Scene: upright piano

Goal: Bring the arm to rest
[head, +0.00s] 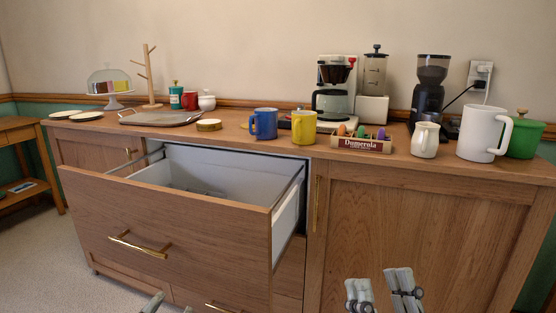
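My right gripper (379,282) is at the bottom of the head view, in front of the cabinet's right door. Its two fingers point up and stand apart, with nothing between them. It is below the countertop and touches nothing that I can see. Of my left gripper (166,305), only small grey tips show at the bottom edge, in front of the drawer; the rest is out of the picture, and whether it is open or shut is unclear.
A wide drawer (160,229) is pulled out left of my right gripper. The wooden countertop (223,140) carries a blue mug (264,124), a yellow mug (303,127), a coffee maker (334,92), a grinder (429,92) and a white pitcher (480,133). Carpet (48,255) is clear at left.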

